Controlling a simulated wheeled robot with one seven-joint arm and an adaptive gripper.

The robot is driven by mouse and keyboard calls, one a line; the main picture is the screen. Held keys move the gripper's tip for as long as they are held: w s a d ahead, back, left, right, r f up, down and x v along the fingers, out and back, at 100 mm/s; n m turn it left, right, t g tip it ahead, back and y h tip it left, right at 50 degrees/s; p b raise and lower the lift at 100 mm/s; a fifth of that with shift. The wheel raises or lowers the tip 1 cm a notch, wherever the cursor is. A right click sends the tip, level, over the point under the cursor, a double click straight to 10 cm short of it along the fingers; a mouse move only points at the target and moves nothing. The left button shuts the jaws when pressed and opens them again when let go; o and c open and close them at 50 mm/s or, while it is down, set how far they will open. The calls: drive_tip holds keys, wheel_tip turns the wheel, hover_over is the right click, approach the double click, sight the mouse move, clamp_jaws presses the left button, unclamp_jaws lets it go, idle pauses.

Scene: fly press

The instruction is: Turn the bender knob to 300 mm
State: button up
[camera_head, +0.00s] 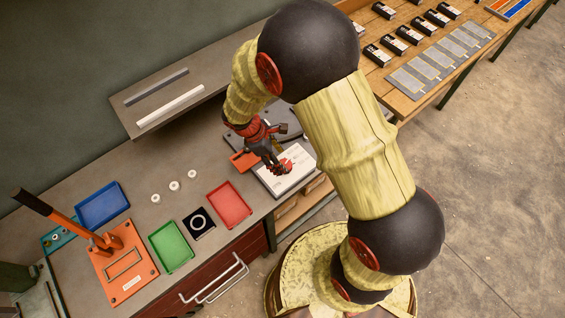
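The bender (298,180) appears to be the pale-topped device on the bench below my arm, with dark marks on its face. A small dark red part shows on that face at my fingertips. I cannot tell whether it is the knob or part of my gripper, and the scale reading is too small to read. My gripper (276,160), dark and red, points down over the bender's upper left part. I cannot tell whether it touches the knob or whether its fingers are open. My arm hides part of the device's right side.
An orange lever press (122,262) stands at the left beside blue (103,205), green (171,246) and red (229,204) trays. Three white rings (174,186) lie behind them. A raised shelf (127,117) holds two bars. A wooden table (403,104) at upper right carries boxes and plates.

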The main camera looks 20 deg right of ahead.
drive_tip(key=shift+x, duration=1.65)
drive_tip(key=shift+c, duration=0.5)
drive_tip(key=c, duration=1.1)
